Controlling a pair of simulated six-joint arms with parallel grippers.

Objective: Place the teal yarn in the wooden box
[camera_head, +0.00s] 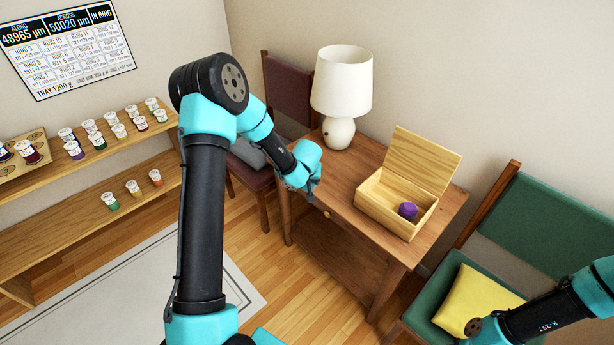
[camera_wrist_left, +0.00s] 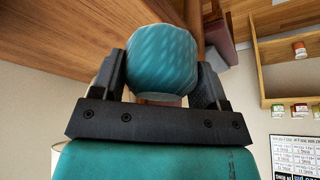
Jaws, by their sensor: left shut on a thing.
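The teal yarn (camera_wrist_left: 160,58) is a round, ridged ball between the two dark fingers of my left gripper (camera_wrist_left: 160,80) in the left wrist view. The fingers are shut on its sides. In the head view, my left wrist is beside the left edge of the wooden table, and its fingers and the yarn are largely hidden there. The wooden box (camera_head: 384,211) stands on the table, to the right of my left wrist. Its lid (camera_head: 423,161) is open and leans back. A purple ball (camera_head: 407,210) lies inside the box, at the right. My right gripper is out of view.
A white lamp (camera_head: 342,85) stands at the back of the wooden table (camera_head: 350,165). A chair with a grey cushion is behind my left arm. A green chair (camera_head: 540,225) with a yellow cushion (camera_head: 475,300) is at the right. Shelves with small jars are at the left.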

